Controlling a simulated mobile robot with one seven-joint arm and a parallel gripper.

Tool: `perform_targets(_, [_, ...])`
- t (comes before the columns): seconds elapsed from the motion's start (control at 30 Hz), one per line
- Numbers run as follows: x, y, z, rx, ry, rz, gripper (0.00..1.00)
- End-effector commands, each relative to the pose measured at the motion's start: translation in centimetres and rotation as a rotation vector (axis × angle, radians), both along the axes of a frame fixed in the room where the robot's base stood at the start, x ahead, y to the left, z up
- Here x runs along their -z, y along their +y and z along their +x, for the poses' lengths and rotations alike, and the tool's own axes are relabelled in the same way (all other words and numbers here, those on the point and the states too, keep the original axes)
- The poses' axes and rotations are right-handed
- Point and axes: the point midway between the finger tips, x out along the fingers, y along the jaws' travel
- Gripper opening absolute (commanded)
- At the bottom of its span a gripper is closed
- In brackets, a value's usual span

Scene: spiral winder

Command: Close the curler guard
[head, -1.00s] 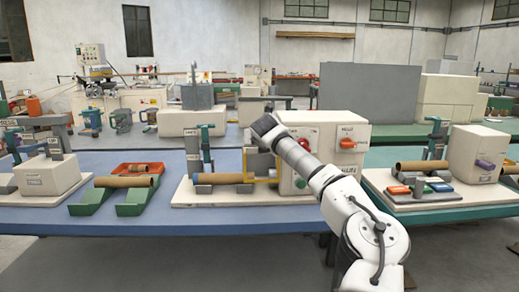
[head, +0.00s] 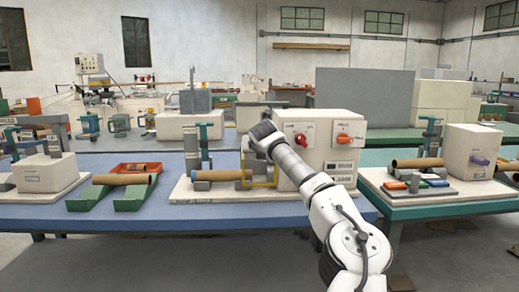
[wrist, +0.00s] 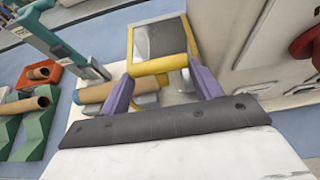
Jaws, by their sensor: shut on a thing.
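The curler guard is a yellow frame with a grey panel (wrist: 160,38), seen close up in the wrist view. In the head view its yellow edge (head: 276,174) shows at the left side of the cream machine box (head: 334,130), partly behind my arm. My gripper (wrist: 159,68) has purple fingers on either side of the guard's near yellow bar and is shut on it. In the head view my gripper's fingers are hidden behind my dark wrist. A brown tube (head: 220,175) lies left of the guard, and it also shows in the wrist view (wrist: 96,92).
A red knob (head: 300,139) and an orange knob (head: 343,139) are on the box front, close to my arm. A teal-topped post (head: 204,145) stands left of the guard. Green cradles (head: 133,198) with a tube are further left.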

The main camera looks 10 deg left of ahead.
Motion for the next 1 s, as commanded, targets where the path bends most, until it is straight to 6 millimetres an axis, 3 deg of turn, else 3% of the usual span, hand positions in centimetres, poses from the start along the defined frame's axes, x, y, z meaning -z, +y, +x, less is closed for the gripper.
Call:
perform_targets(0.03, [1.5,0.1,-0.1,0.000,0.026,-0.007,0.23])
perform_targets(0.07, [1.5,0.1,-0.1,0.000,0.026,-0.007,0.23])
perform_targets(0.1, [1.5,0.1,-0.1,0.000,0.026,-0.007,0.68])
perform_targets(0.23, [1.2,0.1,0.0,0.000,0.021,-0.005,0.85])
perform_targets(0.67, [0.3,-0.3,-0.6,0.001,0.011,-0.003,0.85])
perform_targets(1.0, [-2.1,-1.8,-5.9,0.001,0.010,-0.006,0.85])
